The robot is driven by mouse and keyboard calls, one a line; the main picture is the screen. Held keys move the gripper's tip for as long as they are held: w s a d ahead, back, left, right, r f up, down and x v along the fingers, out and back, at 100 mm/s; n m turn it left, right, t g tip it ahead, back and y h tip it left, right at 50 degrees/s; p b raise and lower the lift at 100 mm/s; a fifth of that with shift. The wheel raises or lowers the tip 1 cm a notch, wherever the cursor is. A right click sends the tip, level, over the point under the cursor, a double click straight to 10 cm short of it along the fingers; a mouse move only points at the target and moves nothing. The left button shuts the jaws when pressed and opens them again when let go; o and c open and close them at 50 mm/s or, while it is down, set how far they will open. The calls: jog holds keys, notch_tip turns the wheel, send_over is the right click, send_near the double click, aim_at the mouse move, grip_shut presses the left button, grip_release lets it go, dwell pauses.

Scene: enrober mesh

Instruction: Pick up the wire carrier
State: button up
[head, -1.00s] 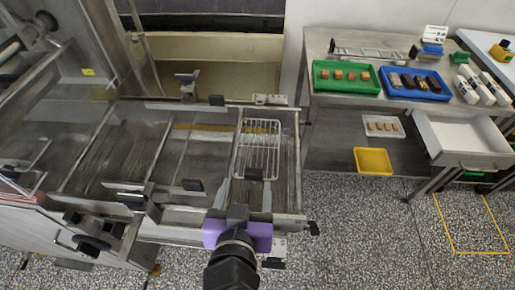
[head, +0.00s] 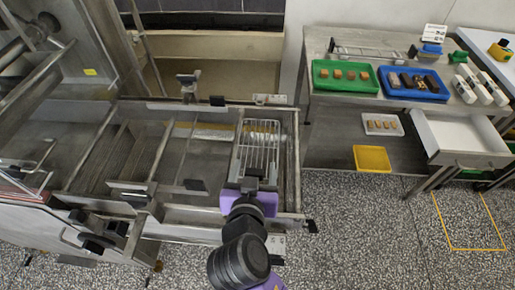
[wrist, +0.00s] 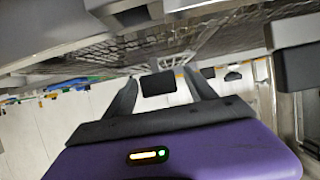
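The wire carrier (head: 260,140) is a pale wire rack lying at the right end of the machine's open bed in the head view. A black grip tab sits at its near end and shows in the wrist view (wrist: 158,83). My purple gripper (wrist: 160,78) is at that near end. In the wrist view its two dark fingers stand apart, one on each side of the tab, with a small gap visible. In the head view my wrist hides much of the fingers.
The machine's metal frame rail (head: 296,160) runs close along the carrier's right side. A steel table (head: 320,45) to the right bears a green tray (head: 345,87) and a blue tray (head: 440,95) with small blocks. A yellow tray (head: 372,159) sits on the lower shelf.

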grip_shut()
jog(key=shift+r, duration=0.2)
